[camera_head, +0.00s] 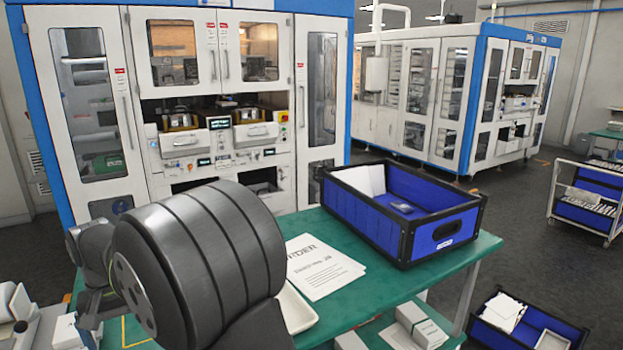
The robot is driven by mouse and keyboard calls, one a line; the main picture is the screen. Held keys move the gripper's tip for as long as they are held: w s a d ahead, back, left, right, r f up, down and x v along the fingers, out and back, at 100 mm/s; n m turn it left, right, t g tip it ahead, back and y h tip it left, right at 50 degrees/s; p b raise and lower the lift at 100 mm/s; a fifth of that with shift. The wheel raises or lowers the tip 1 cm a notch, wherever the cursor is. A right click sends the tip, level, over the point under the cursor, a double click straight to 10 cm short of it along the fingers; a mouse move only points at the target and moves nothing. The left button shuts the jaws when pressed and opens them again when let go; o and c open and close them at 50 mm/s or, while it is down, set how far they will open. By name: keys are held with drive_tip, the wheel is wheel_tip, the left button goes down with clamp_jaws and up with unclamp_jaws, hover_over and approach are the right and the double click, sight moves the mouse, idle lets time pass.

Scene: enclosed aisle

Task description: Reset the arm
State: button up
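My arm's dark rounded links fill the lower left and centre of the head view, close to the camera. My gripper does not show in this view, so I cannot see its fingers or whether it holds anything. The arm stands in front of a green-topped table (385,300) and covers its left part.
On the table, a blue crate with black edges (455,232) holds white sheets and a small dark item. A printed paper (318,265) and a white tray (296,308) lie nearby. Another blue bin (560,328) is low at right. White-blue cabinets (133,90) stand behind.

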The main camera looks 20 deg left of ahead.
wheel_tip(320, 180, down, 10)
drive_tip(key=shift+f, duration=0.25)
wheel_tip(320, 180, up, 4)
drive_tip(key=shift+w+r, duration=0.1)
drive_tip(key=shift+r, duration=0.15)
drive_tip(key=w+d+r, duration=0.6)
drive_tip(key=d+r, duration=0.1)
drive_tip(key=d, duration=0.3)
drive_tip(key=shift+m, duration=0.8)
drive_tip(key=w+d+f, duration=0.1)
drive_tip(key=w+d, duration=0.2)
drive_tip(key=d, duration=0.1)
drive_tip(key=w+d+f, duration=0.1)
drive_tip(key=w+d, duration=0.2)
drive_tip(key=d, duration=0.1)
drive_tip(key=w+d+f, duration=0.1)
drive_tip(key=w+d, duration=0.2)
drive_tip(key=d, duration=0.2)
drive_tip(key=w+d+f+m, duration=0.1)
drive_tip(key=w+d+f, duration=0.1)
drive_tip(key=d, duration=0.6)
drive_tip(key=w+d+f+m, duration=0.1)
drive_tip(key=w+d+f, duration=0.1)
drive_tip(key=d, duration=0.6)
drive_tip(key=w+d+f+m, duration=0.2)
drive_tip(key=w+d+f, duration=0.2)
drive_tip(key=d+f, duration=0.5)
drive_tip(key=shift+f+m, duration=0.2)
drive_tip(key=shift+m, duration=0.2)
